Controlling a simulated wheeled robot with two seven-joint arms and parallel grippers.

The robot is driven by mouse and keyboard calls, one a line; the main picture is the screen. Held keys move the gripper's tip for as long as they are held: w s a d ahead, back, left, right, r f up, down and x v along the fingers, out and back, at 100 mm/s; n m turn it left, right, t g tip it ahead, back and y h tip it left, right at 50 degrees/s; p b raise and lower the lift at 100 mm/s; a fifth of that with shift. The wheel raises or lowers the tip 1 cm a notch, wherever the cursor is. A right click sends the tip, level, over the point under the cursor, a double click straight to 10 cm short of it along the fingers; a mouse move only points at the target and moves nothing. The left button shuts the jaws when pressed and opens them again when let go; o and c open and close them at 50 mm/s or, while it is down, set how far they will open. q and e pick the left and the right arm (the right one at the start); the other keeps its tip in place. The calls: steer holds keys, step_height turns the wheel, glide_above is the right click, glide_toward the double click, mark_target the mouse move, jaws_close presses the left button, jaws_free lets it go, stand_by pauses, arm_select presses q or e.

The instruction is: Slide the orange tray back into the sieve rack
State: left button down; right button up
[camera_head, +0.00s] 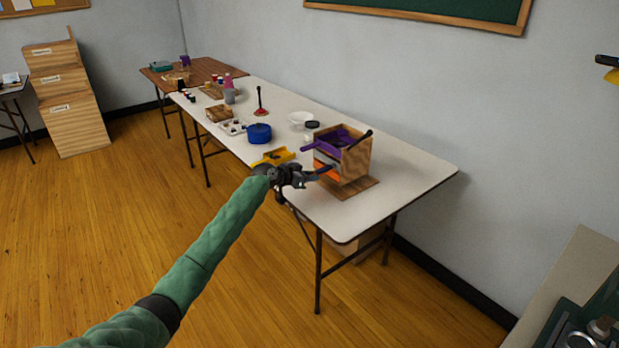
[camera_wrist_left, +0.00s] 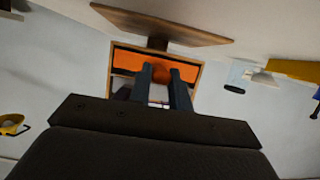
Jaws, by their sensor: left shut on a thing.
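The wooden sieve rack (camera_head: 357,160) stands on a wooden base board near the right end of the white table. The orange tray (camera_head: 327,175) is in the rack's lower part, its front mostly behind my gripper. In the left wrist view the orange tray (camera_wrist_left: 130,60) shows as an orange front within the rack's wooden frame (camera_wrist_left: 198,80). My left gripper (camera_head: 322,172) is at the tray's front, its fingers shut on the tray around an orange part at the middle. The fingers also show in the left wrist view (camera_wrist_left: 164,75). How deep the tray sits is hidden. My right gripper is not in view.
A purple tray (camera_head: 325,146) projects from the rack's upper part. A yellow container (camera_head: 276,157) and a blue pot (camera_head: 259,133) stand left of the rack. A white bowl (camera_head: 300,119) is behind. The white table (camera_head: 410,172) is clear right of the rack.

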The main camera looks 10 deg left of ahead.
arm_select(q)
steer(key=shift+w+f+b, duration=0.1)
steer(key=shift+b, duration=0.2)
steer(key=c, duration=1.2)
jaws_free()
